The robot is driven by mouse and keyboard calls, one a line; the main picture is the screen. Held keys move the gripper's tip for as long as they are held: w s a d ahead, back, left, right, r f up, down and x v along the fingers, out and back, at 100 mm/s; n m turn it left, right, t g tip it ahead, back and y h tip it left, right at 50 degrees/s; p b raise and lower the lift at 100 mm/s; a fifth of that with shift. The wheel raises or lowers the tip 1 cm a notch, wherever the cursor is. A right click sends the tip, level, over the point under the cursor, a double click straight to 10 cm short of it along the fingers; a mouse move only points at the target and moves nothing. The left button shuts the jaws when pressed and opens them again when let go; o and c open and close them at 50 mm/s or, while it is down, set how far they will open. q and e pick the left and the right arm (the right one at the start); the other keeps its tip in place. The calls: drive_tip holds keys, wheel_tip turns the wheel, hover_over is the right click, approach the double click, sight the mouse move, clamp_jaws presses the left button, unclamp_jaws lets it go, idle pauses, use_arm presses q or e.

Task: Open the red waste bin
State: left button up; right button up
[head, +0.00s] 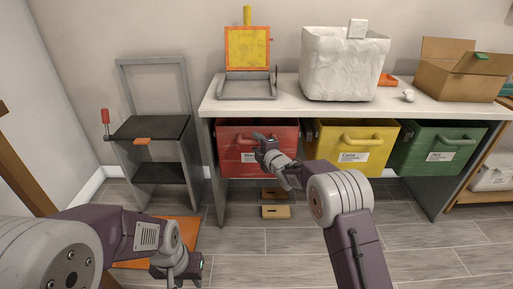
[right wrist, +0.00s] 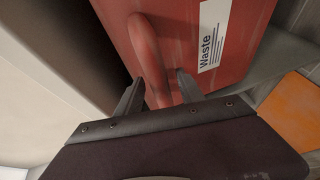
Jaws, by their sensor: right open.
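The red waste bin (head: 230,165) hangs under the left part of the white table, with a white label reading "Waste". My right gripper (head: 262,143) is at its front and hides part of it. In the right wrist view the open fingers (right wrist: 158,92) are on either side of the bin's red handle (right wrist: 150,55); I cannot tell whether they touch it. The bin's front (right wrist: 185,20) fills the view beyond. The bin looks roughly in line with its neighbours. My left gripper (head: 187,278) is low at the bottom left, away from the bin; its jaws are not clear.
A yellow bin (head: 325,140) and a green bin (head: 420,135) hang to the right under the table (head: 290,103). A grey step stool (head: 145,130) stands left of the table. An orange mat (head: 180,232) and small wooden blocks (head: 275,212) lie on the floor.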

drive_tip(key=shift+w+a, duration=0.1)
drive_tip(key=shift+w, duration=0.25)
clamp_jaws()
idle(1.2)
